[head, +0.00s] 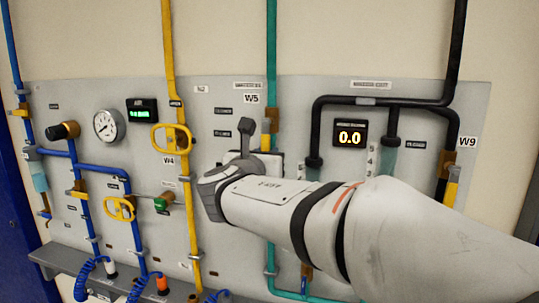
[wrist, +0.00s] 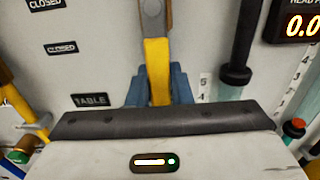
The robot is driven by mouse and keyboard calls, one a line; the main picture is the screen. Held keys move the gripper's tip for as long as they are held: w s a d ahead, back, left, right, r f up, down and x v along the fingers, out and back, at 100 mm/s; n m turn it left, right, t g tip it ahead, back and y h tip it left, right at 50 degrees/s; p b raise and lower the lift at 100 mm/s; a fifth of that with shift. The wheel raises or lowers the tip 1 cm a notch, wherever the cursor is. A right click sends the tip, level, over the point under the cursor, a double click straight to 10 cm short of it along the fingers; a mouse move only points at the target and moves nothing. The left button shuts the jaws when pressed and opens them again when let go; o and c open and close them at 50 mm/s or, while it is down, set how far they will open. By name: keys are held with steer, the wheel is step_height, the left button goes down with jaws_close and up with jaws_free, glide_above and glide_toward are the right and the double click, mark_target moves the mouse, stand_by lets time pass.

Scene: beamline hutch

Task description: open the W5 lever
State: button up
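The W5 lever is a yellow handle (wrist: 157,70) with a grey metal upper part, seen in the wrist view running down the middle. In the head view only a short yellow part (head: 265,137) shows below and right of the W5 label (head: 252,98); my gripper hides the rest. My gripper (head: 246,132) is at the lever. In the wrist view its blue-grey fingers (wrist: 159,88) lie on either side of the yellow handle, close to it. Whether they press on it cannot be told. The handle's lower end is hidden behind my gripper's dark edge.
A lit 0.0 display (head: 350,138) and black pipes (head: 393,103) stand right of the lever. The yellow W4 pipe with its yellow handle (head: 170,138) is to the left. Blue pipes, a gauge (head: 107,125) and a grey ledge (head: 85,272) are farther left.

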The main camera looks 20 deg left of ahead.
steer(key=shift+o, duration=1.4)
steer(key=shift+d, duration=0.2)
steer(key=shift+o, duration=0.8)
steer(key=shift+a, duration=0.15)
steer(key=s+b, duration=0.1)
steer(key=s, duration=0.7)
steer(key=shift+b, duration=0.4)
steer(key=shift+w, duration=0.1)
